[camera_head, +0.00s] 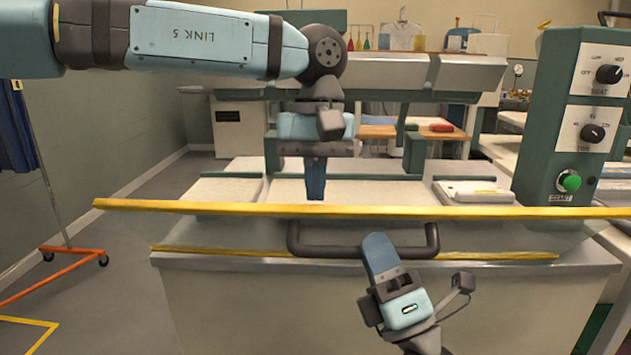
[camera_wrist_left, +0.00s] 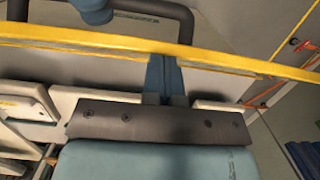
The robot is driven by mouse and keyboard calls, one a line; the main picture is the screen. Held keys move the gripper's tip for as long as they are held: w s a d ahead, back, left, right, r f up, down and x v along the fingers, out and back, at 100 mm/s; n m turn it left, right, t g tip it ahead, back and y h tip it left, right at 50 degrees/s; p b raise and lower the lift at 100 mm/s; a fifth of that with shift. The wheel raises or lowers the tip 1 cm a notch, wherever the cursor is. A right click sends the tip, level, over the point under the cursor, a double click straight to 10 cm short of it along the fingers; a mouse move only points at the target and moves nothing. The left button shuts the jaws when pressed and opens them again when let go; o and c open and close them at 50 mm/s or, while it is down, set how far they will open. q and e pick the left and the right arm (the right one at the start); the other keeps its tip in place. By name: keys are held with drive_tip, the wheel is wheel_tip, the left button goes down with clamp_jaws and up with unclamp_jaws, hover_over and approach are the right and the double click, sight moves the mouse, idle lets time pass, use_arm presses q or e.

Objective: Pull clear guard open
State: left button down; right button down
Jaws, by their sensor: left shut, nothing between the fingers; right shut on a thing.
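The clear guard (camera_head: 220,233) is a transparent panel across the front of the machine, with a yellow strip (camera_head: 200,207) along its upper edge. A dark grey bar handle (camera_head: 335,252) sits on its front. My right gripper (camera_head: 377,242) is shut on the handle, right of its middle. My left gripper (camera_head: 315,196) is shut and empty, pointing down, with its fingertips close to the yellow strip; I cannot tell if they touch it. In the left wrist view, the shut fingers (camera_wrist_left: 163,62) end at the yellow strip (camera_wrist_left: 100,38), with the handle (camera_wrist_left: 150,8) beyond.
A control box (camera_head: 566,150) with two black knobs and a green button stands at the right. A pale padded surface (camera_head: 345,190) lies behind the guard. An orange-footed rail (camera_head: 45,270) stands on the floor at the left.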

use_arm(q)
drive_tip(key=shift+s+f+t, duration=0.3)
drive_tip(key=shift+s, duration=0.3)
use_arm(e)
drive_tip(key=shift+d+r, duration=0.1)
drive_tip(key=c, duration=1.1)
unclamp_jaws()
